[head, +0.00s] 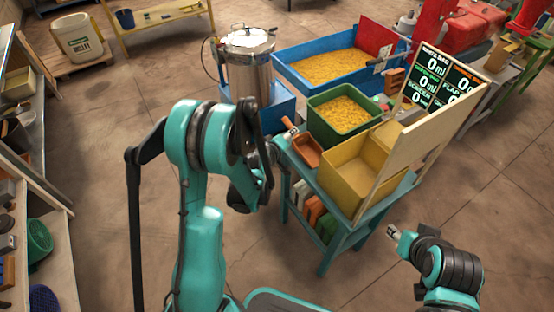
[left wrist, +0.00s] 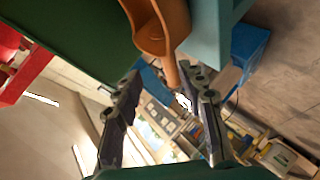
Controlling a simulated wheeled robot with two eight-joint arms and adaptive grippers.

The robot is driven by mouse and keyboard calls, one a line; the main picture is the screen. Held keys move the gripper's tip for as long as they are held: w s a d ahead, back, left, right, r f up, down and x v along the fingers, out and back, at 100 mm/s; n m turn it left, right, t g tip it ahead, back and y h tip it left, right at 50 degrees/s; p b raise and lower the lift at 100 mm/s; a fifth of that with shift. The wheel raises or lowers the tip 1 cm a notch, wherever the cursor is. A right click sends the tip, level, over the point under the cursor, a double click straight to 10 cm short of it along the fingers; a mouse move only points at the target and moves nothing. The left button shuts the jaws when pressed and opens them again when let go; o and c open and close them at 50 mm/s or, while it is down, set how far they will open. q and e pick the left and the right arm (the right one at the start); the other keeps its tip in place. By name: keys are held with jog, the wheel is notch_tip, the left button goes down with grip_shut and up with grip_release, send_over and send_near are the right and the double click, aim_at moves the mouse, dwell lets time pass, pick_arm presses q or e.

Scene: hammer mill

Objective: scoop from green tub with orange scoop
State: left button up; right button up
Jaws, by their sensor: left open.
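The orange scoop (head: 306,150) lies on the teal table beside the green tub (head: 342,113), which holds yellow grain. My left gripper (head: 279,141) is at the table's left edge, close to the scoop. In the left wrist view the scoop (left wrist: 158,27) points its handle down toward the gap between the open fingers (left wrist: 165,76). The fingers are not closed on it. The green tub's dark wall (left wrist: 60,35) fills the upper left there. My right gripper (head: 394,232) is low at the right, away from the tubs; its finger opening is too small to judge.
A yellow bin (head: 352,190) stands in front of the green tub, with a leaning board and display (head: 436,82) at its right. A blue grain tray (head: 288,68) and a steel pot (head: 249,75) stand behind. Shelves (head: 50,230) line the left; the floor between is clear.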

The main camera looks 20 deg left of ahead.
pick_arm(q)
jog(key=s+d+r+m+g, duration=0.2)
jog(key=s+r+m, duration=0.1)
jog(key=s+r, duration=0.35)
jog(key=s+r+m+g, duration=0.2)
jog(key=s+m, duration=0.2)
jog(key=s, duration=0.7)
jog(key=s+d+r+m+g+y, duration=0.1)
jog(key=s+r+m, duration=0.2)
jog(key=s, duration=0.9)
jog(key=shift+s+r+m+g, duration=0.15)
jog(key=shift+s+m+g, duration=0.1)
jog(key=shift+m+g, duration=0.2)
jog(key=shift+o, duration=0.4)
